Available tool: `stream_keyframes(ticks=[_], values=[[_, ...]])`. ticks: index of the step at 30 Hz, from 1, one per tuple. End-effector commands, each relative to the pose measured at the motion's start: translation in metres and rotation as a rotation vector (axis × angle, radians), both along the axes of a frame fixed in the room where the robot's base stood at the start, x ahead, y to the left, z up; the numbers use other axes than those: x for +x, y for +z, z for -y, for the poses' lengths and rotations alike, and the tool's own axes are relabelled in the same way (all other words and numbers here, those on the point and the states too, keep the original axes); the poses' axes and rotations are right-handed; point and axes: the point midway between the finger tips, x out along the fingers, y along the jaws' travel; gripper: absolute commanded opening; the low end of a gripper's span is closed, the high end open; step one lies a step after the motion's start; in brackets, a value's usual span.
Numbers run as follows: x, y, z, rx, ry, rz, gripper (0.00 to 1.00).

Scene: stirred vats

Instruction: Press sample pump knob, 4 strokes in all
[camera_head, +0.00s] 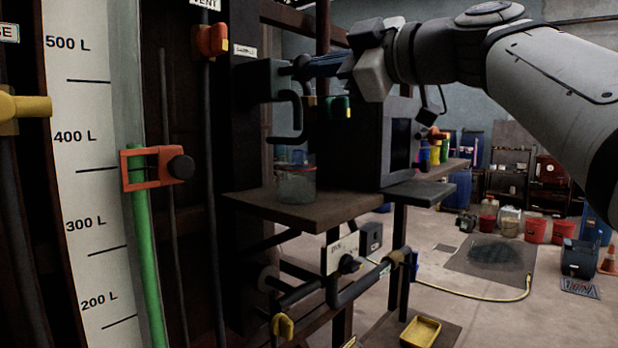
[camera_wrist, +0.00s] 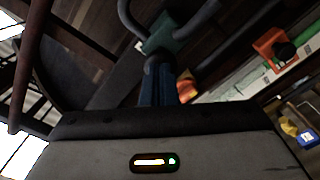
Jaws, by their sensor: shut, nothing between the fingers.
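The sample pump (camera_head: 262,80) is a dark green box on a dark post, left of my gripper in the head view. Its round dark knob (camera_head: 299,68) faces right. A bent dark pipe (camera_head: 292,122) hangs from the pump above a glass jar (camera_head: 296,184) on a shelf. My gripper (camera_head: 314,67) is shut and empty, its blue-grey fingertips at the knob. In the wrist view the fingers (camera_wrist: 170,88) end at the dark knob (camera_wrist: 158,63), with the green pump body (camera_wrist: 163,40) just beyond. Whether the tips touch the knob I cannot tell.
A brown shelf (camera_head: 290,210) carries the jar below the pump. A dark cabinet (camera_head: 350,145) stands right behind it, under my arm. A green-handled valve (camera_head: 340,106) is close below my gripper. The red level clamp (camera_head: 150,168) is at left.

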Motion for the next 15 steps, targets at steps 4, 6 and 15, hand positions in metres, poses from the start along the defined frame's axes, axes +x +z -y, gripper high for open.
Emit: stream_keyframes(ticks=[4,6,15], values=[[0.003,0.000,-0.005,-0.001,0.001,0.002,0.00],[0.005,0.000,-0.008,0.000,0.001,0.001,0.00],[0.013,0.000,-0.017,0.000,0.001,0.000,0.00]])
